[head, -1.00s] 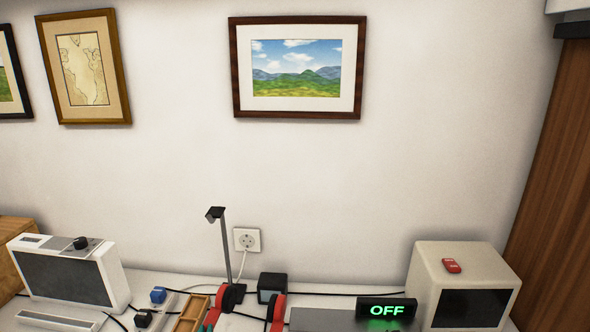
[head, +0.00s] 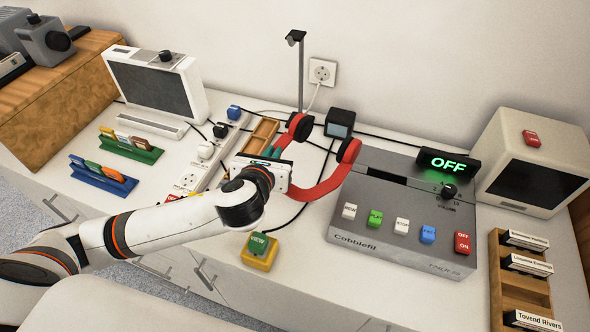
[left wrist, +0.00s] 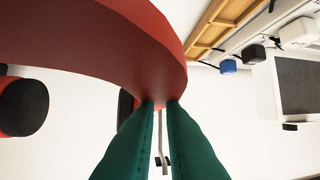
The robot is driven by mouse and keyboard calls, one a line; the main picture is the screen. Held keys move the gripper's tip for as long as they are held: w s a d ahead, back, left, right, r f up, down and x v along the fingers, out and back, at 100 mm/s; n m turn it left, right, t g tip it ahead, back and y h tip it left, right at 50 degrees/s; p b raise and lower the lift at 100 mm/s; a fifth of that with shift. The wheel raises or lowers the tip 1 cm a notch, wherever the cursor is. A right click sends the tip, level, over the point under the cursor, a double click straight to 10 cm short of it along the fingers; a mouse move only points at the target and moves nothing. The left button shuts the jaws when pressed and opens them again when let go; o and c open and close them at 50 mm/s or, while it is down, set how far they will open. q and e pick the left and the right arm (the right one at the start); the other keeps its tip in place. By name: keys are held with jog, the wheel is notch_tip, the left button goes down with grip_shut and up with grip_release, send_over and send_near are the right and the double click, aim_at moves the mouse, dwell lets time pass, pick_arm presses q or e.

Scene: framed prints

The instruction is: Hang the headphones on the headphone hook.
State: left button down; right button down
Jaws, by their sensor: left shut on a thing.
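The red headphones (head: 322,188) with black ear pads are held above the counter, band towards me and ear cups towards the wall. My left gripper (head: 282,180) is shut on the red band near its left side. In the left wrist view the green fingertips (left wrist: 161,104) pinch the edge of the band (left wrist: 120,35). The headphone hook (head: 296,40) is a thin grey stand with a dark top, upright near the wall, behind the left ear cup and apart from the headphones. Its pole also shows beyond the fingers in the left wrist view (left wrist: 161,145). My right gripper is not in view.
A grey Cobblefit box (head: 400,225) with coloured buttons and a lit OFF sign (head: 447,162) stands right of the headphones. A small black cube (head: 340,123) is behind them. A power strip (head: 205,160) and wooden tray (head: 262,135) lie left. A yellow-based button (head: 260,250) sits in front.

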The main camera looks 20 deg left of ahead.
pick_arm(q)
jog(key=w+a+f+n+g+y, duration=0.1)
jog(key=w+a+f+n+y, duration=0.2)
jog(key=w, duration=0.6)
jog(key=shift+a+f, duration=0.75)
jog(key=shift+f, duration=0.1)
jog(key=shift+w, duration=0.1)
notch_tip(320, 180, down, 5)
jog(key=shift+f, duration=0.2)
notch_tip(320, 180, down, 4)
jog(key=shift+f, duration=0.1)
jog(key=c, duration=1.5)
grip_release()
jog(key=shift+f, duration=0.15)
